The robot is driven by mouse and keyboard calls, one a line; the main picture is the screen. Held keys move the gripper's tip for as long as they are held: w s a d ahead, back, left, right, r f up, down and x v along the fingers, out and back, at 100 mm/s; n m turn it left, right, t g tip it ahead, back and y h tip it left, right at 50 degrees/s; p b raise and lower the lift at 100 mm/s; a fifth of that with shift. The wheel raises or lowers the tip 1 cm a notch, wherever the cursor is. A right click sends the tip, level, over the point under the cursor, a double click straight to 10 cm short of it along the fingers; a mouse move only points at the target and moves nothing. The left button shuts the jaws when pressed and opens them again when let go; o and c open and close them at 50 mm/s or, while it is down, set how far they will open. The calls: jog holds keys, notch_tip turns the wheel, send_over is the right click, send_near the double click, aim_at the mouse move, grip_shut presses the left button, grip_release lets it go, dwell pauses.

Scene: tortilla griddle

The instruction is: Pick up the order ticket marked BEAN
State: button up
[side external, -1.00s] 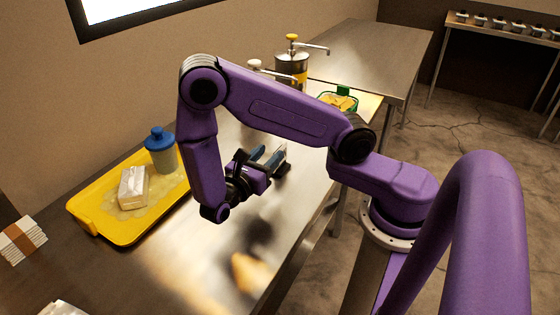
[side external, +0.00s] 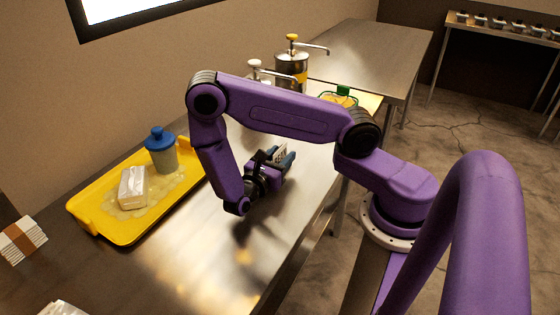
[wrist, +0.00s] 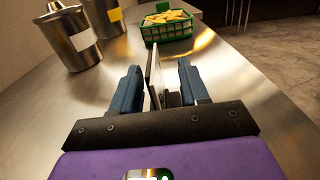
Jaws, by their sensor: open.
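A thin pale order ticket (wrist: 154,72) stands upright, seen nearly edge-on in the wrist view, with a small dark block beside its lower part. Its white face (side external: 280,153) also shows in the side external view, with dark marks too small to read, so I cannot tell if it says BEAN. My gripper (wrist: 160,78) is open, with its blue fingers on either side of the ticket, the left finger nearer to it. A gap shows on both sides. In the side external view my gripper (side external: 276,157) is low over the steel counter, partly hiding the ticket.
A green basket (wrist: 168,30) of yellow pieces stands beyond the ticket. Metal pump containers (wrist: 70,40) stand at the back left. A yellow tray (side external: 100,228) holds a blue-lidded container (side external: 161,152) and a white wrapped block (side external: 132,188).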

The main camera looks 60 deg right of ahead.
jog(key=shift+d, duration=0.4)
grip_shut()
jog(key=shift+r, duration=0.15)
